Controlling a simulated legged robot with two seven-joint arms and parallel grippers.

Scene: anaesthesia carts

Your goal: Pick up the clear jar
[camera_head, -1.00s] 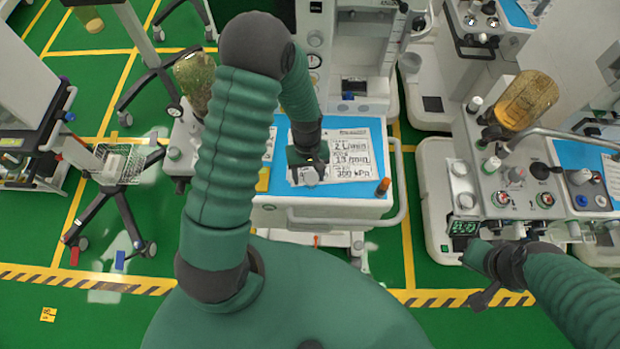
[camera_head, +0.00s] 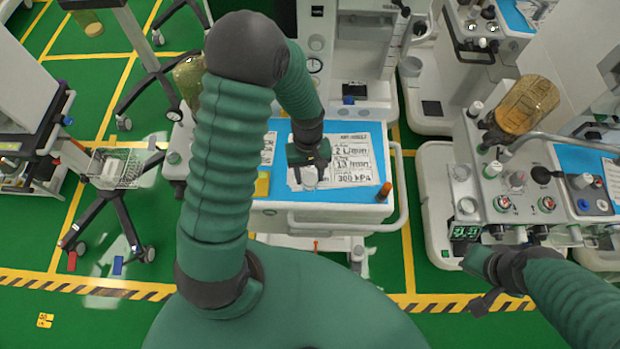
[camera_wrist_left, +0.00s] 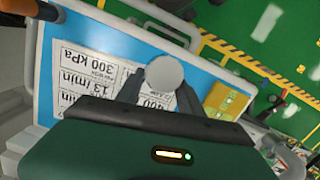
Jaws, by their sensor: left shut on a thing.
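The clear jar (camera_head: 309,178) is small and shows as a pale grey round shape over the printed sheet on the blue-topped cart (camera_head: 276,130). In the left wrist view its round top (camera_wrist_left: 165,72) sits between two dark fingers. My left gripper (camera_head: 309,170) points down over the cart and is shut on the jar. Whether the jar's base touches the cart is hidden. My right gripper (camera_head: 481,299) is at the lower right, away from the jar; its jaws are too unclear to read.
An orange-capped item (camera_head: 384,191) stands at the cart's right front corner. A yellow pad (camera_head: 262,184) lies at its left. A white rail (camera_head: 402,200) runs round the cart's right side. Anaesthesia machines stand behind and at right, one with an amber canister (camera_head: 527,103).

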